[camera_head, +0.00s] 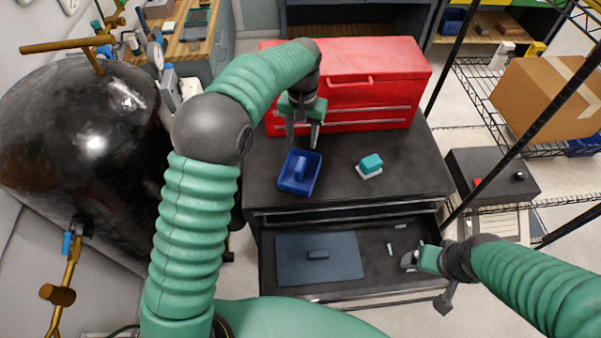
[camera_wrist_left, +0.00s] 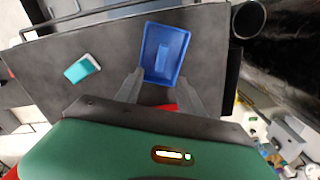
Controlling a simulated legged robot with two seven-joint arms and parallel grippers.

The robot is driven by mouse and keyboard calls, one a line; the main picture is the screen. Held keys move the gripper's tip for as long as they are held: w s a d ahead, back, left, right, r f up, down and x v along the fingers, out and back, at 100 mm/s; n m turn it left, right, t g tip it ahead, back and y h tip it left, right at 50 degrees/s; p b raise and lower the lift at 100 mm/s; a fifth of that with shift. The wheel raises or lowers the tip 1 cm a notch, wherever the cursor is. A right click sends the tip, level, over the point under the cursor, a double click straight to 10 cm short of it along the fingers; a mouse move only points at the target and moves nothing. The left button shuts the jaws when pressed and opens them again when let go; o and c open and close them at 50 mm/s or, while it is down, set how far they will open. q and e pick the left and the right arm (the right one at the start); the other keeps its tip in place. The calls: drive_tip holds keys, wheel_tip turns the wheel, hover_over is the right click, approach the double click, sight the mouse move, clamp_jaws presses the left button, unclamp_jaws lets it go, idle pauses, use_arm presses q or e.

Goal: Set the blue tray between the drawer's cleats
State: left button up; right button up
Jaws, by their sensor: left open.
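The blue tray (camera_head: 287,183) has a raised grip along its middle and sits on the black cabinet top. It also shows in the left wrist view (camera_wrist_left: 153,72). My left gripper (camera_head: 302,140) is open and empty, just behind the tray; in the left wrist view its fingertips (camera_wrist_left: 160,78) point toward the tray's near edge. The drawer (camera_head: 374,276) below is pulled open. I cannot make out which parts are the cleats. My right gripper (camera_head: 411,260) is at the drawer's right side; its opening is unclear.
A teal-and-white block (camera_head: 371,164) sits right of the tray on the cabinet top. A red toolbox (camera_head: 372,92) stands behind. Small light pieces (camera_head: 390,249) lie in the drawer's right part. A black tank (camera_head: 85,140) stands left; wire shelving with a cardboard box (camera_head: 545,95) stands right.

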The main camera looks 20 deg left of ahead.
sight(300, 164)
use_arm(q)
drive_tip(key=f, duration=0.7)
drive_tip(key=shift+w+a+p, duration=0.1)
drive_tip(key=shift+w+p, duration=0.1)
drive_tip(key=shift+p, duration=0.1)
drive_tip(key=f+p, duration=0.1)
drive_tip(key=f, duration=0.1)
drive_tip(key=s+f, duration=0.1)
drive_tip(key=f, duration=0.1)
drive_tip(key=shift+f+p, duration=0.35)
drive_tip(key=shift+w+f, duration=0.1)
drive_tip(key=shift+f, duration=0.15)
clamp_jaws()
